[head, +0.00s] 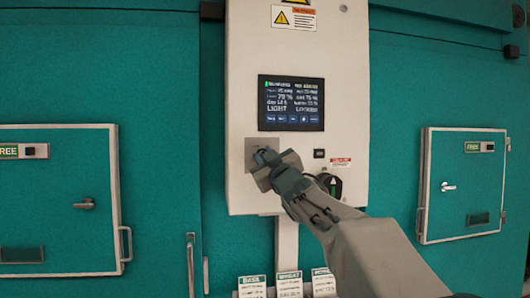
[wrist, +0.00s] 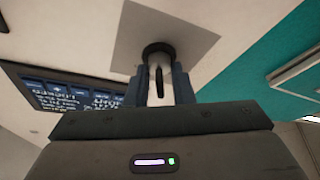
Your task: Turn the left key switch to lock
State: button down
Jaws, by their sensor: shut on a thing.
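The left key switch (wrist: 159,56) has a dark round collar on a grey square plate (head: 251,147) at the lower left of the white control panel (head: 245,60). The plate also shows in the wrist view (wrist: 190,38). A pale key-like piece with a dark slot stands out from the collar. My gripper (head: 262,160) is at the plate, and in the wrist view my gripper (wrist: 161,85) is shut on this piece, one finger on each side. In the head view my gripper hides the switch and part of the plate. The key's exact lock position cannot be told.
A lit display (head: 291,103) sits above the switch. A black rotary knob (head: 335,184) is close by on the right, partly behind my arm. Teal chamber doors with handles (head: 85,203) (head: 447,187) flank the panel. Label cards (head: 289,286) stand below.

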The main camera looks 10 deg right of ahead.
jog(key=shift+n, duration=0.5)
jog(key=c, duration=1.6)
grip_release()
jog(key=b+v, duration=0.3)
jog(key=v, duration=1)
jog(key=shift+s+d, duration=0.15)
jog(key=shift+s, duration=0.25)
